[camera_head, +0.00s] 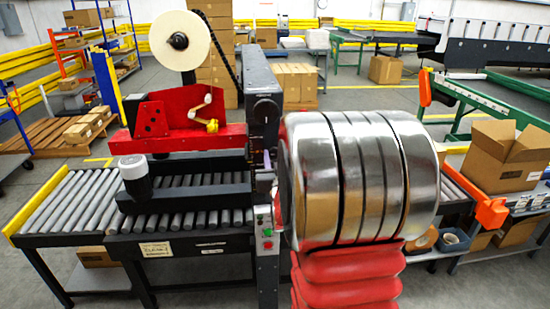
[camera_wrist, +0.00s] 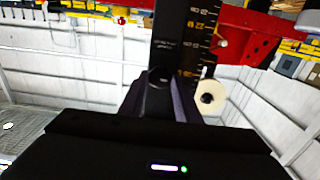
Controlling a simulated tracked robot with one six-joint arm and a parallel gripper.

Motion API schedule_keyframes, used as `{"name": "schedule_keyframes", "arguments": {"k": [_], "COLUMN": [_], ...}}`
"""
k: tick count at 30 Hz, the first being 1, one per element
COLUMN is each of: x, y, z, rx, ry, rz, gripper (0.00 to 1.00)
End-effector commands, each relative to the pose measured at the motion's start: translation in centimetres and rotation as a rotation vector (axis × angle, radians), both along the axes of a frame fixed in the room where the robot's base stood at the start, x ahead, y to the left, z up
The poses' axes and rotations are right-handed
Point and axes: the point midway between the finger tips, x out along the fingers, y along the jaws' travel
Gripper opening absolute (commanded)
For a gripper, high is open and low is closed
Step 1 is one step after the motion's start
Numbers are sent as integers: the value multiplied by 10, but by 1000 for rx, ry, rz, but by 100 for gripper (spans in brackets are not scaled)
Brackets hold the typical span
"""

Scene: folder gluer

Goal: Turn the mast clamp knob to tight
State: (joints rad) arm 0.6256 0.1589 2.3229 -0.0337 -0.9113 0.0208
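The black mast (camera_head: 262,85) of the machine stands beside its red tape head (camera_head: 170,118) in the head view. In the wrist view the mast (camera_wrist: 180,25) carries a yellow-marked scale, which looks upside down. A dark round knob (camera_wrist: 160,75) is on the mast's face, right at my gripper's fingertips. My gripper (camera_wrist: 160,82) reaches toward the mast with its dark fingers on both sides of the knob. I cannot tell whether they press on it. The knob's marking and setting are not readable.
A white tape roll (camera_head: 180,40) stands above the tape head and also shows in the wrist view (camera_wrist: 208,97). A roller conveyor (camera_head: 75,200) runs below. A control box (camera_head: 266,232) with buttons is low on the machine. An open carton (camera_head: 505,155) stands at right.

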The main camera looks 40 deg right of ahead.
Motion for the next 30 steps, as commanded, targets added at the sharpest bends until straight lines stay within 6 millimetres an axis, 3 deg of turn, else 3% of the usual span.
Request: {"name": "schedule_keyframes", "arguments": {"k": [9, 20, 30], "x": [0, 0, -1], "y": [0, 0, -1], "z": [0, 0, 0], "rx": [0, 41, 207], "ry": [0, -28, -141], "rz": [1, 1, 0], "gripper": [7, 7, 7]}}
